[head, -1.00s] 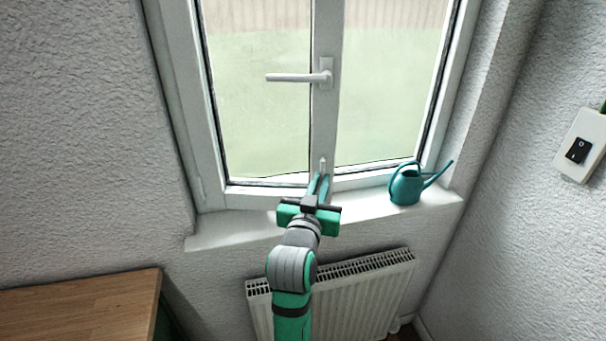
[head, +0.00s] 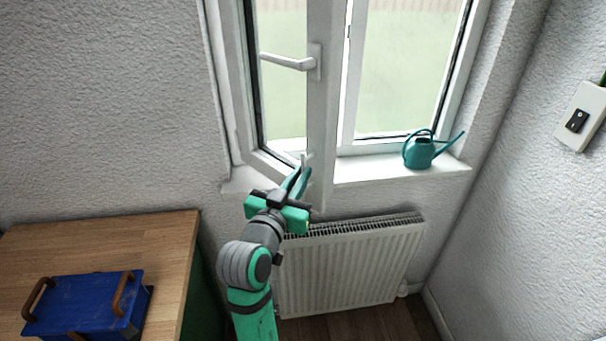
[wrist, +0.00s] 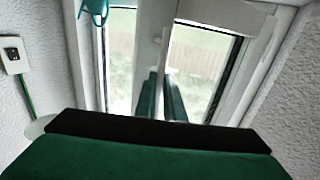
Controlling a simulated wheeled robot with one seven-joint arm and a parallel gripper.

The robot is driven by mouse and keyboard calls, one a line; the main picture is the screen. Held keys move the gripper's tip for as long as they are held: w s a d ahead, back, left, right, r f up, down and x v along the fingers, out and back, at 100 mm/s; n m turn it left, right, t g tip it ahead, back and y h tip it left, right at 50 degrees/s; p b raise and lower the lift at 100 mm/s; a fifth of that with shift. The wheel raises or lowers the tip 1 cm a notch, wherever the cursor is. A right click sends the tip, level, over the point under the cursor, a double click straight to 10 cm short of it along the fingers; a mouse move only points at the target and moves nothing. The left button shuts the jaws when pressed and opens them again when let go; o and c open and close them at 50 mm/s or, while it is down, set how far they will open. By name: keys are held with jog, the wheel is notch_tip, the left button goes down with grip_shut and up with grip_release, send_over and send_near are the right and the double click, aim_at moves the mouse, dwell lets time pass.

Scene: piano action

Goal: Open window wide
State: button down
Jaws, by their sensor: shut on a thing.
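The window's left sash (head: 325,105) is swung partway into the room, hinged at its left side. A gap shows between its free edge and the fixed right part. The white handle (head: 290,62) on the sash points left, nearly level. My gripper (head: 299,178) is at the lower free corner of the sash, shut on a small white peg (head: 304,160) there. In the wrist view my two fingers (wrist: 159,85) close around the lower end of this peg (wrist: 164,40), which they partly hide.
A teal watering can (head: 419,153) stands on the sill (head: 375,168), right of the sash. A white radiator (head: 350,265) is below. A blue toolbox (head: 85,303) is on a wooden worktop (head: 130,240) at lower left. A switch (head: 578,118) is on the right wall.

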jog(key=shift+a+n+y, duration=0.3)
jog(key=shift+a+y, duration=0.1)
jog(key=shift+a, duration=1.3)
jog(key=c, duration=1.9)
grip_release()
jog(key=shift+w, duration=0.1)
jog(key=shift+o, duration=0.2)
jog(key=shift+d, duration=0.25)
jog(key=v, duration=1.1)
jog(key=shift+f, duration=0.2)
